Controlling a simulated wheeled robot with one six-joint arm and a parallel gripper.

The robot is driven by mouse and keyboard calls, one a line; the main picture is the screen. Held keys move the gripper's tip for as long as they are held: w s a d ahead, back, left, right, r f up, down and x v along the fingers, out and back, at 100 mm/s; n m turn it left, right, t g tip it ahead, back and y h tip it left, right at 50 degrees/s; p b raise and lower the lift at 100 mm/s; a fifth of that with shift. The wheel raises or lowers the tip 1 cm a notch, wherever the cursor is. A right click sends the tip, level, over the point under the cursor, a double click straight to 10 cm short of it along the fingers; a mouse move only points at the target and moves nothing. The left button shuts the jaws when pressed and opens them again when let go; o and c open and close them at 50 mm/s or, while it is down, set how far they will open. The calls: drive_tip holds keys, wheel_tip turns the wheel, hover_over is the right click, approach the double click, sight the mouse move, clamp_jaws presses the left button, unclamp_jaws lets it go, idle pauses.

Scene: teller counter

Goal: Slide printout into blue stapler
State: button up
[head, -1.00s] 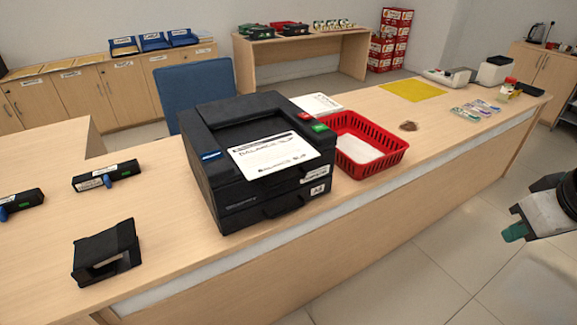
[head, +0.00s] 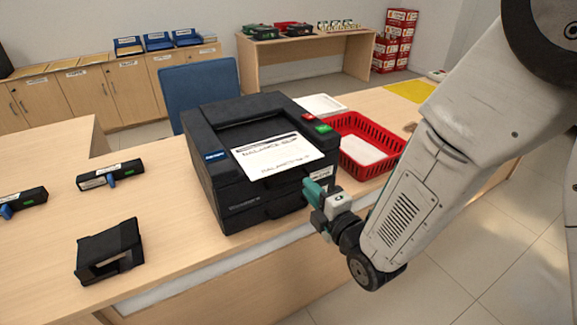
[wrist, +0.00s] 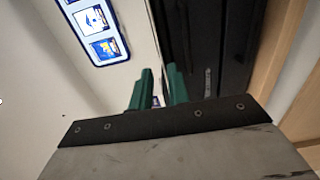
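The printout (head: 275,157), a white sheet with black print, lies on the front top of the black printer (head: 225,190) and overhangs its front edge slightly. Two dark, stapler-like devices with blue tabs lie on the counter at left, one nearer the middle (head: 110,175) and one at the left edge (head: 24,202); I cannot tell which is the blue stapler. My gripper (head: 312,190), with teal fingers, is in front of the printer's right front corner, below and right of the printout. In the wrist view its fingers (wrist: 160,72) stand slightly apart with nothing between them.
A red basket (head: 385,172) with white paper stands right of the printer. A black open-fronted holder (head: 110,252) stands at the counter's front left. A blue chair (head: 200,90) is behind the counter. The counter between printer and left devices is clear.

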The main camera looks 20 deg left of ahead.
approach(277, 153)
drive_tip(key=x, duration=0.2)
drive_tip(key=shift+w+a, duration=0.2)
drive_tip(key=shift+a, duration=0.05)
idle(0.4)
clamp_jaws()
drive_tip(key=shift+r, duration=1.2)
drive_tip(key=shift+s, duration=0.1)
